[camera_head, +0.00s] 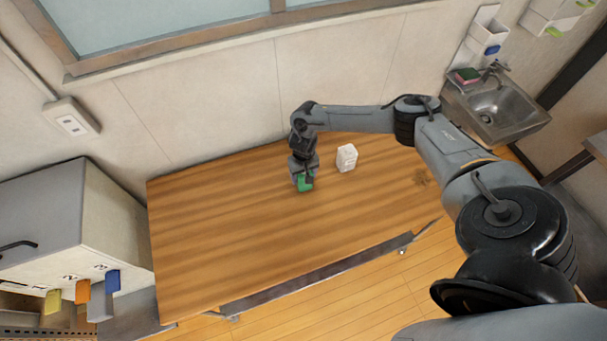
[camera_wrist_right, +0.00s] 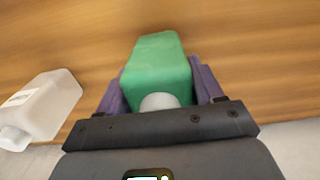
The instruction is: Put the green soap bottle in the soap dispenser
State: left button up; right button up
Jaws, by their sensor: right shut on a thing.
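The green soap bottle (camera_head: 305,183) is at the end of my right arm, over the wooden table. In the right wrist view the green bottle (camera_wrist_right: 157,66) sits between the two purple fingers of my right gripper (camera_wrist_right: 160,90), which is shut on it. Its pale round neck points toward the gripper's palm. In the head view my right gripper (camera_head: 303,172) largely covers the bottle's top. I cannot tell whether the bottle touches the table. My left gripper is not in view.
A white bottle (camera_head: 346,158) stands on the wooden table (camera_head: 220,230), right of my gripper; it also shows in the wrist view (camera_wrist_right: 40,108). A sink (camera_head: 500,108) and a wall holder with a blue part (camera_head: 485,35) are at upper right. The table's left half is clear.

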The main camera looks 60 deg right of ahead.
jog(key=shift+f, duration=0.15)
jog(key=o, duration=1.3)
jog(key=shift+c, duration=0.2)
